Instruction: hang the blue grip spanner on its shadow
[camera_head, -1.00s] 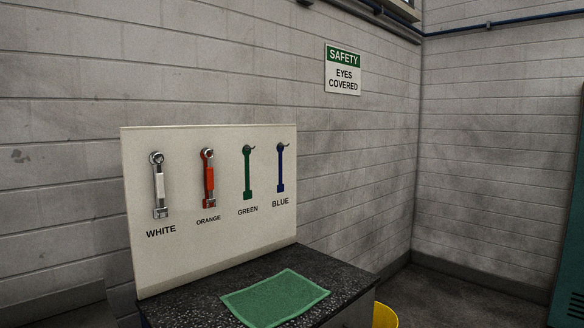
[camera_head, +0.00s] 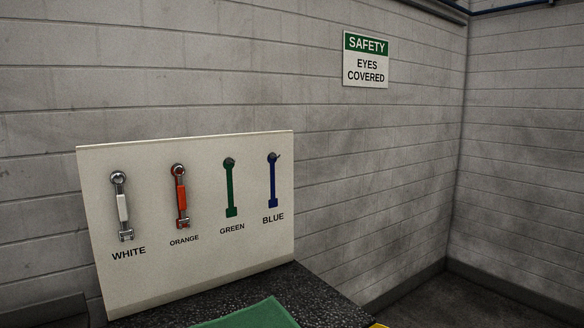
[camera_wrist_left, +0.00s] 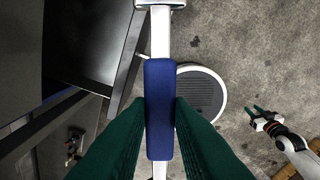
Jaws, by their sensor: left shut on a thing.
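The blue grip spanner (camera_wrist_left: 159,85) shows in the left wrist view, its blue sleeve upright in the picture and its metal shaft running above and below. My left gripper (camera_wrist_left: 160,112) is shut on the blue sleeve, with a dark green finger at each side. In the head view the blue shadow (camera_head: 273,184) is bare, at the right end of the pale board (camera_head: 200,262), above the word BLUE, with a peg at its top. My right gripper (camera_wrist_left: 262,117) is small at the right of the left wrist view; its opening is unclear.
A white grip spanner (camera_head: 122,207) and an orange grip spanner (camera_head: 181,197) hang on the board. The green shadow (camera_head: 230,190) is bare. The board stands on a dark speckled top (camera_head: 325,290) with a green mat (camera_head: 250,316). A brick wall is behind.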

